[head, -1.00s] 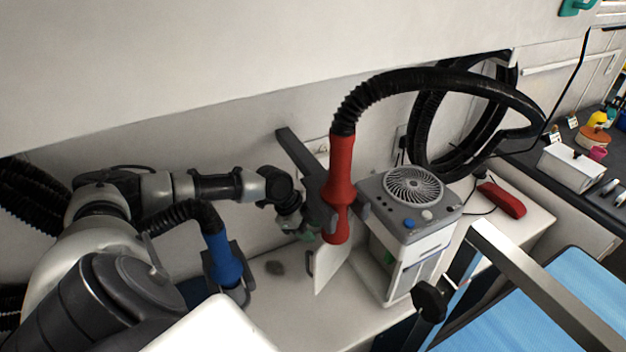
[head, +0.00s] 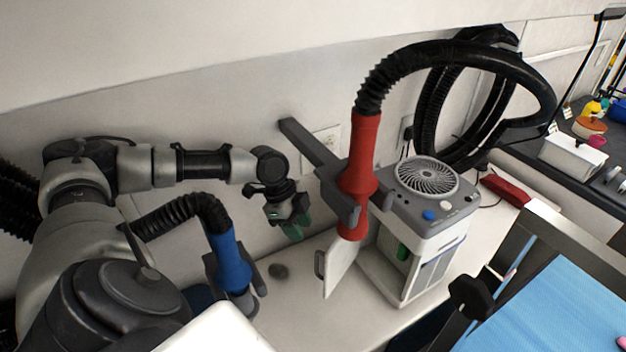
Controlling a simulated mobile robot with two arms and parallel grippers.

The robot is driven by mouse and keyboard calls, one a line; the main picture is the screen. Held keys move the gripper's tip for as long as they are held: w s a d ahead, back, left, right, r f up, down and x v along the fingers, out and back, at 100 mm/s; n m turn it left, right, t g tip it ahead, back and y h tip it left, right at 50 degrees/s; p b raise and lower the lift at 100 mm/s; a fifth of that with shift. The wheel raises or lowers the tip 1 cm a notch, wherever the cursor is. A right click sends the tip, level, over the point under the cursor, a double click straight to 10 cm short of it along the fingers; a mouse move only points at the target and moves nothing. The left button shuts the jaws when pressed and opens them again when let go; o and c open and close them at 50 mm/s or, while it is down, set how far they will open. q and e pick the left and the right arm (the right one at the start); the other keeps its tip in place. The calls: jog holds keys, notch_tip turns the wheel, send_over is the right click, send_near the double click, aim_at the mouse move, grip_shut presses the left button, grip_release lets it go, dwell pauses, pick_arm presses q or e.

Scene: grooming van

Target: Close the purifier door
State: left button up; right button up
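The purifier (head: 436,235) is a white and grey box on the white counter, with a round fan grille and knobs on top. Its white door (head: 340,268) stands swung open on the left side, with a dark handle (head: 319,264) at its outer edge. A green item (head: 403,251) shows inside the opening. The red dryer nozzle (head: 360,170) hangs in front and hides the door's upper part. My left gripper (head: 296,227), with green fingertips, is above and left of the door, apart from it. Its finger gap is unclear; I see nothing held. My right gripper is not in view.
A blue nozzle (head: 231,262) sits in a holder left of the door. A grey bracket (head: 310,143) extends from the wall to the red nozzle. A blue-topped table (head: 560,295) stands at the right.

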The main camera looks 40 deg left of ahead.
pick_arm(q)
jog(key=p, duration=0.2)
send_over(316, 272)
jog(key=f, duration=0.8)
jog(key=shift+w+a+f, duration=0.15)
jog(key=shift+a+f, duration=0.1)
jog(key=shift+a, duration=0.1)
jog(key=shift+w+d+f, duration=0.15)
jog(key=shift+d+f, duration=0.1)
jog(key=shift+f, duration=0.35)
jog(key=shift+c, duration=0.8)
jog(key=c, duration=0.5)
grip_shut()
